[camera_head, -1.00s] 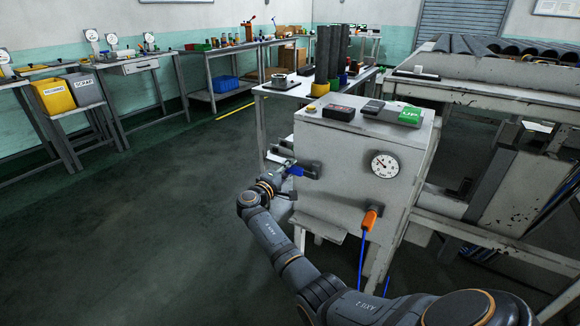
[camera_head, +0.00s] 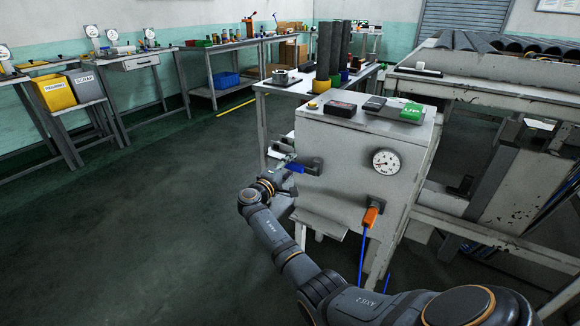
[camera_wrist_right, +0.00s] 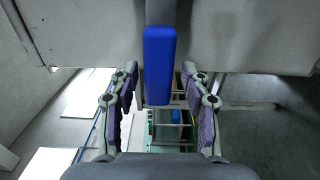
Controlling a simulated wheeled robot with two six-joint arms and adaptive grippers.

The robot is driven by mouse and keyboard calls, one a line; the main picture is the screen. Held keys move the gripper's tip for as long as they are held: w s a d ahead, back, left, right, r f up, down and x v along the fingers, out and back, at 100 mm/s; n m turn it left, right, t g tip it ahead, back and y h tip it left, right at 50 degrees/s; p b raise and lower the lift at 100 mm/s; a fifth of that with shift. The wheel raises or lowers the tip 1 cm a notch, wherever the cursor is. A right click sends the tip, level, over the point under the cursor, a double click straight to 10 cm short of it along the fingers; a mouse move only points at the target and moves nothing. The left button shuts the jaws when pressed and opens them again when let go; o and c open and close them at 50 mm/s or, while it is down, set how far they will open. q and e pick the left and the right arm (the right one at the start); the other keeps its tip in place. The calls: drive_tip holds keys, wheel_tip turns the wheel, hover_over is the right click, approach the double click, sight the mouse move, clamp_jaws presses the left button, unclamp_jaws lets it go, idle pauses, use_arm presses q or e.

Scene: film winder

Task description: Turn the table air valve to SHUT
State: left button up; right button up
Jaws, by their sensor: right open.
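The air valve has a blue handle (camera_head: 296,168) on a dark fitting (camera_head: 312,165) at the left of the grey cabinet (camera_head: 345,160). In the right wrist view the blue handle (camera_wrist_right: 158,65) hangs straight down the middle of the picture. My right gripper (camera_wrist_right: 160,105) is open, with one purple-padded finger on each side of the handle's lower end and a gap on both sides. In the head view my right gripper (camera_head: 284,166) is small and partly merged with the valve. I cannot read any SHUT mark. My left gripper is not in view.
A round gauge (camera_head: 385,161) and an orange connector (camera_head: 371,214) with a blue hose are on the cabinet front. Small boxes, one with a green UP label (camera_head: 411,112), lie on top. The large machine (camera_head: 490,90) fills the right. The floor (camera_head: 130,220) at left is clear.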

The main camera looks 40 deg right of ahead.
drive_tip(key=shift+a, duration=0.1)
drive_tip(key=v, duration=1.1)
drive_tip(key=shift+s+a, duration=0.15)
drive_tip(key=shift+a, duration=0.25)
